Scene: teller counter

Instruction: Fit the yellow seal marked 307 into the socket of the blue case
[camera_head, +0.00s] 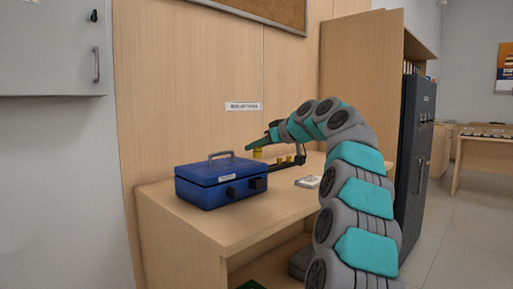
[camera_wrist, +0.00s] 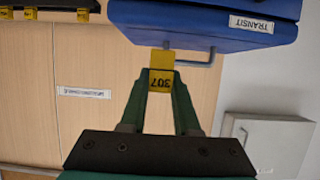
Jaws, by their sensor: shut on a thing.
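My gripper (camera_wrist: 161,92) is shut on the yellow seal (camera_wrist: 161,79), whose number 307 reads upside down in the wrist view. A narrow grey shank juts from the seal's far end, toward the blue case (camera_wrist: 215,22). In the head view my gripper (camera_head: 248,148) is just above and behind the right side of the blue case (camera_head: 205,192). The closed case stands on the counter with its handle up and two dark blocks on its front. I cannot make out the socket, or whether the seal touches the case.
A small white item (camera_head: 308,182) lies to the right. A wooden wall panel (camera_head: 180,90) stands behind. The counter's front right is clear.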

